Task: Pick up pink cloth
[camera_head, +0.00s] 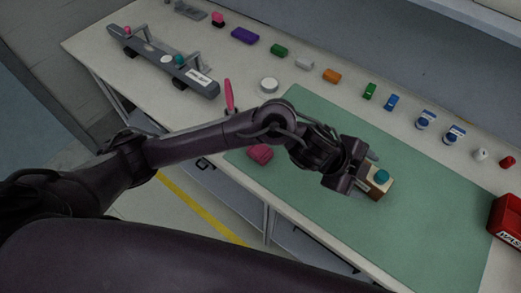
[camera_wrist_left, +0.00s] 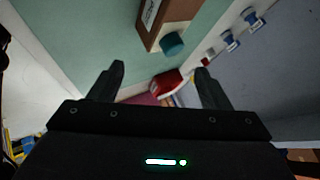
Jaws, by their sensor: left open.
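A pink rolled cloth (camera_head: 260,153) lies on the green mat (camera_head: 420,215) near its left front edge, partly behind my left arm. My left gripper (camera_head: 366,172) is over the mat, well to the right of the cloth. Its fingers are apart beside a small tan box with a teal button (camera_head: 382,178). In the left wrist view, my left gripper (camera_wrist_left: 160,70) shows open with nothing between its fingers, and the box (camera_wrist_left: 172,22) is beyond them. I cannot tell whether the box touches a finger. My right gripper is not in view.
Several coloured rolls, such as a purple one (camera_head: 244,35), and small bottles (camera_head: 426,119) line the table's back. A grey dashboard module (camera_head: 165,62) stands at the left. A red bin (camera_head: 507,217) is at the right edge. A pink-handled item (camera_head: 229,95) is near the arm.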

